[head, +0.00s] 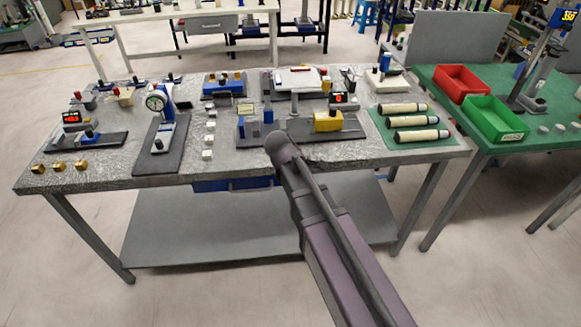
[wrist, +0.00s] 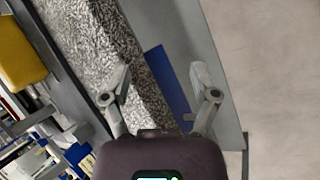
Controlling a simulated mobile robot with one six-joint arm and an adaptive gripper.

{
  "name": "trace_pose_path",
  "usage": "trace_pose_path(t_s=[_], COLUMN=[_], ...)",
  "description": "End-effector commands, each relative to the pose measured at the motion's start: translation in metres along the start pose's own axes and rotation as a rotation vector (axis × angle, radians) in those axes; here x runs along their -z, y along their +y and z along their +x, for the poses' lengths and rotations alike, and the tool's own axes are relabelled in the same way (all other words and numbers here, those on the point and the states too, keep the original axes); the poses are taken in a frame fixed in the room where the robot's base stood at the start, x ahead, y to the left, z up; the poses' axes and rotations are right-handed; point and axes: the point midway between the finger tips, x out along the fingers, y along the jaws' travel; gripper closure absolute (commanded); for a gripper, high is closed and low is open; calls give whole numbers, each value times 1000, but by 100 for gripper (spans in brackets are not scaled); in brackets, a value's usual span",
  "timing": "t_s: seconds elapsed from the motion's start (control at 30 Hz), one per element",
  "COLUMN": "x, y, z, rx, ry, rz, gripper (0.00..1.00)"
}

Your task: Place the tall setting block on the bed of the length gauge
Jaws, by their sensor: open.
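Blue upright blocks (head: 255,129) of differing height stand on a dark plate near the middle of the bench; which one is the tall setting block I cannot tell for sure. To their right is a device with a yellow body (head: 327,122) on a dark base (head: 352,134) and a small red display (head: 338,99); it may be the length gauge. Its yellow body seems to show in the wrist view (wrist: 20,50) at far left. My gripper (wrist: 158,82) is open and empty, over the bench's front edge; my arm hides it in the head view.
A dial gauge (head: 156,102) and another display device (head: 72,117) stand left. Small pale blocks (head: 208,140) form a column. Cylinders (head: 416,121) lie on a green mat at right. A blue drawer (wrist: 167,82) hangs under the front edge. Red (head: 462,84) and green (head: 494,119) bins are farther right.

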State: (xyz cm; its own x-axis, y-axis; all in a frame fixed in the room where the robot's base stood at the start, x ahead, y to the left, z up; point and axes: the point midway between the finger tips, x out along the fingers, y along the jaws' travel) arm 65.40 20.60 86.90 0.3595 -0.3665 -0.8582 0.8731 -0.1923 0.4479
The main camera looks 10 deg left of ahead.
Motion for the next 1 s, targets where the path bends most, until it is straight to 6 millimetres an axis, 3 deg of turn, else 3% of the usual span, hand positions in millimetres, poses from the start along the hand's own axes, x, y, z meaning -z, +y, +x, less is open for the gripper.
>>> trace_pose_path(t_s=[0.37,0.7,1.0], x=[-80,-161,-203], y=[-24,-62,-89], z=[47,83,95], rx=[182,402,541], ry=[-4,-34,-68], rz=[396,885,1190], gripper=[24,24,24])
